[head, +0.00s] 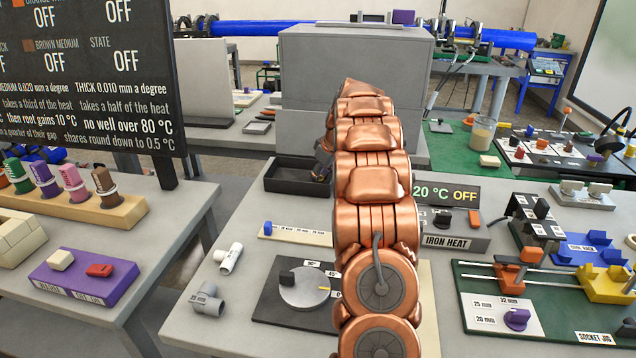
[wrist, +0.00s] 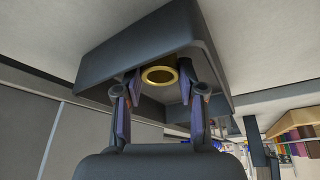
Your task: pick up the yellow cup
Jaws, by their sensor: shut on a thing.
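The yellow cup shows in the wrist view as a round yellow rim (wrist: 160,84) with a darker inside, between my fingers. My gripper (wrist: 159,90) is shut on it, one finger on each side. The cup is at the dark tray (wrist: 95,75); I cannot tell whether it touches the tray floor. In the head view the same black tray (head: 288,187) lies on the grey table, left of my copper arm. The arm hides most of my gripper there, and the cup is not visible.
A large grey box (head: 345,85) stands behind the tray. The iron heat unit (head: 455,240) and socket jig (head: 545,300) are right of my arm.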

